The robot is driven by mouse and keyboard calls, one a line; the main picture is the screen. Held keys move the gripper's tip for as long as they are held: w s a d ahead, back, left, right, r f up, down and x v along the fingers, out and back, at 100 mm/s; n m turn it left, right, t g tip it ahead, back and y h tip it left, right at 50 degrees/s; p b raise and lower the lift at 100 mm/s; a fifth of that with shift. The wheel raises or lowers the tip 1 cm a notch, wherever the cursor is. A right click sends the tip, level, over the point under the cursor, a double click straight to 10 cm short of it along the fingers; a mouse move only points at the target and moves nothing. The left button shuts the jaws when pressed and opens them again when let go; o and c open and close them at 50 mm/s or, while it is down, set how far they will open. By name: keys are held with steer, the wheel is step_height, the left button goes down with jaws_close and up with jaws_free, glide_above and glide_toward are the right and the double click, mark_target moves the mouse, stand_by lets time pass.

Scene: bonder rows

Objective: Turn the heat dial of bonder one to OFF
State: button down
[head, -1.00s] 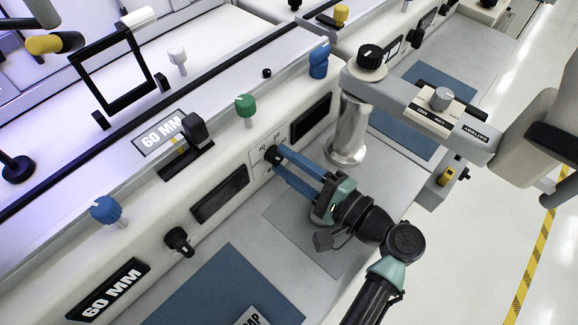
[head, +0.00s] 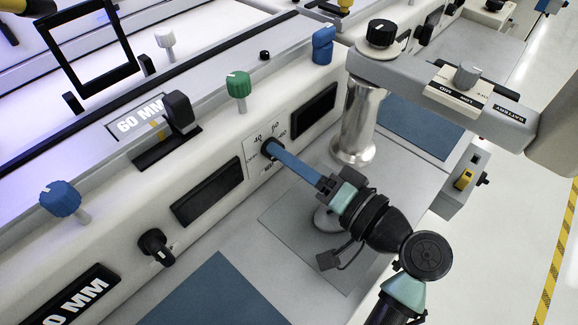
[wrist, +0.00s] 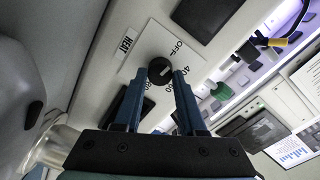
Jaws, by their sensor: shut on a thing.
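The heat dial (head: 269,146) is a small black knob on a white plate (head: 252,158) on the sloping front panel. In the wrist view the dial (wrist: 160,69) lies between my blue fingertips, with the word OFF on its plate to the upper right and HEAT to the left. A pale mark shows on the knob; its exact setting is hard to read. My gripper (head: 274,151) is shut on the dial, its fingers seen nearly edge-on in the head view. In the wrist view my gripper (wrist: 158,80) has one finger on each side of the knob.
A green knob (head: 238,86) stands above the dial, a blue knob (head: 61,199) at left. A black knob (head: 154,244) sits lower left. A metal post (head: 356,125) carrying a grey arm (head: 420,85) stands close right of my gripper. A blue mat (head: 215,295) lies in front.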

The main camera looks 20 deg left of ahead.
steer(key=shift+f+n+b, duration=0.1)
steer(key=shift+n+b, duration=0.6)
steer(key=shift+n, duration=0.1)
steer(key=shift+c, duration=2.4)
jaws_free()
steer(key=v, duration=1.3)
